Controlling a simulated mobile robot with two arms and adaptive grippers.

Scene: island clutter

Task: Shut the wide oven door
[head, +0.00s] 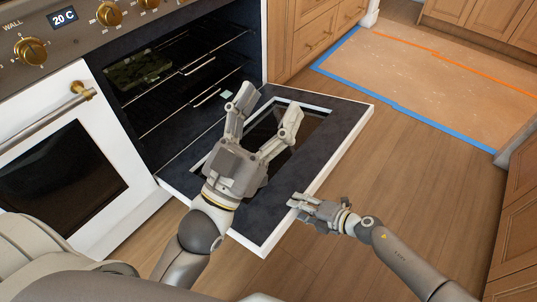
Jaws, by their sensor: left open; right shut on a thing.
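The wide oven door (343,128) is folded down and open in front of the oven cavity (185,70). Its dark inner face, white rim and glass window face up. My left gripper (268,106) is open with its fingers spread above the door's inner face, hiding part of the window. I cannot tell whether it touches the door. My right gripper (297,201) is shut on the door's outer edge, at the white rim. The door's handle is not visible.
Wire racks (200,66) are inside the cavity. The narrow oven door (75,165) at left is shut, with a brass-ended handle (50,110). Wooden cabinets (312,35) stand beyond the oven. The wooden floor (400,170) right of the door is clear, with a blue-taped covering (430,85) behind.

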